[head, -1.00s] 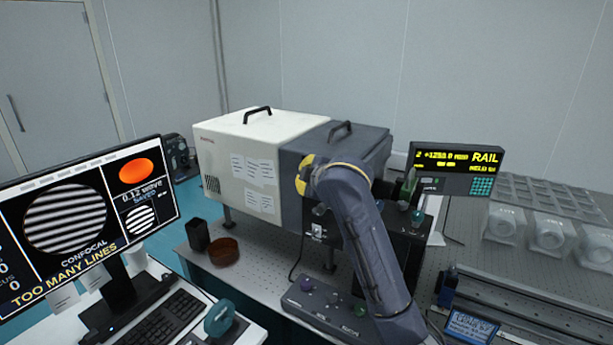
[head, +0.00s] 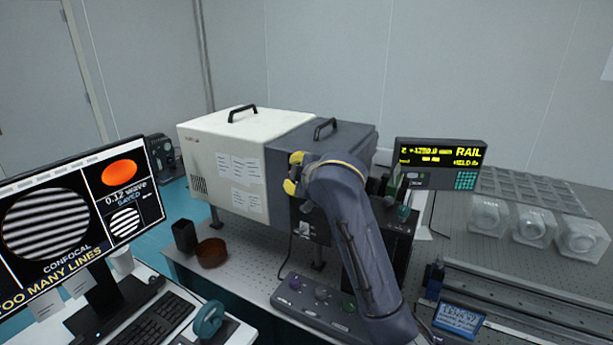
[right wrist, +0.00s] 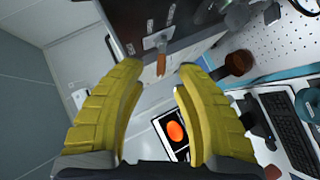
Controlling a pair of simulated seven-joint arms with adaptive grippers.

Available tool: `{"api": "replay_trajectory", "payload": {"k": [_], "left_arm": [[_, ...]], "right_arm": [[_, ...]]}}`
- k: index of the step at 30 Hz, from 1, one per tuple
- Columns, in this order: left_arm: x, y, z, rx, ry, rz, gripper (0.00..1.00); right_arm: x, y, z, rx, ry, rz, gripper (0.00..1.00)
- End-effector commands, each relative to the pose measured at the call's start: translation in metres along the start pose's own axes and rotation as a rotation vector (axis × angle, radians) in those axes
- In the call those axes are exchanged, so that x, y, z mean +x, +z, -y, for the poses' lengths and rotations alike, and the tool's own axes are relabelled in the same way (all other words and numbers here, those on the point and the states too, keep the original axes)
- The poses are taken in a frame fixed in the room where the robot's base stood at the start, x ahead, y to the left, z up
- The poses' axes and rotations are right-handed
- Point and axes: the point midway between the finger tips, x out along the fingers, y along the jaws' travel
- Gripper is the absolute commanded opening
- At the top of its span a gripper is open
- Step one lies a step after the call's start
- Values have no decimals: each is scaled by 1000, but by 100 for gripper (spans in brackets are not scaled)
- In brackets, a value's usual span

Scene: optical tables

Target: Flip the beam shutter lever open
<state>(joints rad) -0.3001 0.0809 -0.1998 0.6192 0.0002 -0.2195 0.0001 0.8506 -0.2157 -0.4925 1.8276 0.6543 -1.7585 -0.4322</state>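The shutter lever (right wrist: 161,62) shows in the right wrist view as a short metal arm with an orange-brown tip, mounted on a plate on the dark box's labelled face. My right gripper (right wrist: 160,82) is open, with one yellow finger on each side of the lever tip in the picture; I see no contact. In the head view my right gripper (head: 293,174) is in front of the dark grey box (head: 283,170), above a small pale plate (head: 304,230). The lever itself is not clear there. My left gripper is not in view.
A white box section (head: 225,165) adjoins the dark one. A black cup (head: 185,236) and an amber dish (head: 212,252) stand before it. A control panel with knobs (head: 300,298) lies below my right arm. The monitor (head: 75,225) stands left, the rail display (head: 440,163) right.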

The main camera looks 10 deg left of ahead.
Motion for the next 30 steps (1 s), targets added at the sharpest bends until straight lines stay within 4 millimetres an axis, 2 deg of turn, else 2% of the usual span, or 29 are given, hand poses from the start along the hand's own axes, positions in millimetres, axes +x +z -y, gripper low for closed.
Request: {"api": "replay_trajectory", "payload": {"k": [6,15,21,30], "left_arm": [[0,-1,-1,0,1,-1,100],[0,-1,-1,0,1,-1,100],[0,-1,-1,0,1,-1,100],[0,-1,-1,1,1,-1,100]], "right_arm": [[-40,0,0,1,2,-2,32],[-79,0,0,2,0,-1,32],[-89,0,0,0,0,0,32],[-91,1,0,1,-1,2,32]]}}
